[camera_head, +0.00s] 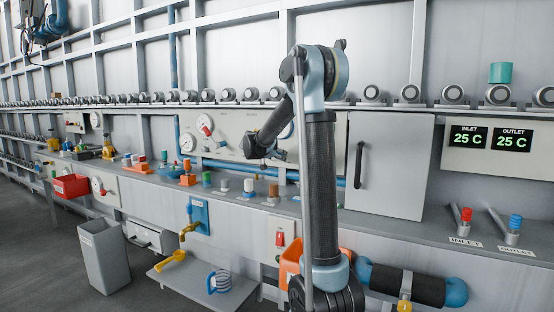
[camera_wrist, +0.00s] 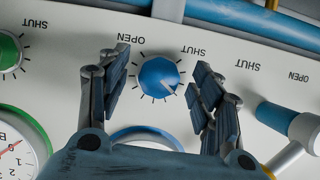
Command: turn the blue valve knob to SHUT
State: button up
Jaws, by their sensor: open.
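The blue valve knob (camera_wrist: 160,76) sits on a pale panel in the wrist view, ringed by short tick marks. A thin pale line on its face points to the lower right of the picture. Upside-down labels stand above it: OPEN to the upper left and SHUT to the upper right. My gripper (camera_wrist: 161,62) is open, with one finger on each side of the knob and visible gaps between. In the head view my gripper (camera_head: 252,147) is in front of the panel; I cannot make out the blue knob there.
A green knob (camera_wrist: 9,52) and a gauge (camera_wrist: 17,158) lie left in the wrist view. A blue-gripped lever (camera_wrist: 280,118) lies right, near another SHUT and OPEN pair. A grey cabinet (camera_head: 388,165) stands right of my arm in the head view.

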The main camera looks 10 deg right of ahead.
jog(key=shift+w+d+f, duration=0.1)
jog(key=shift+w, duration=0.15)
jog(key=shift+d, duration=0.1)
jog(key=c, duration=1)
jog(key=shift+c, duration=0.2)
jog(key=shift+w+a+f+n+g+h, duration=0.1)
jog(key=shift+n+g+h, duration=0.25)
jog(key=shift+n+h, duration=1.2)
jog(key=shift+s+a+r+n+g+h, duration=0.1)
jog(key=shift+n+g+h, duration=0.4)
jog(key=shift+n, duration=1.8)
jog(key=shift+w+a+f+n+g+h, duration=0.1)
jog(key=shift+n+g+h, duration=0.05)
jog(key=shift+n+h, duration=1.5)
jog(key=shift+n, duration=0.5)
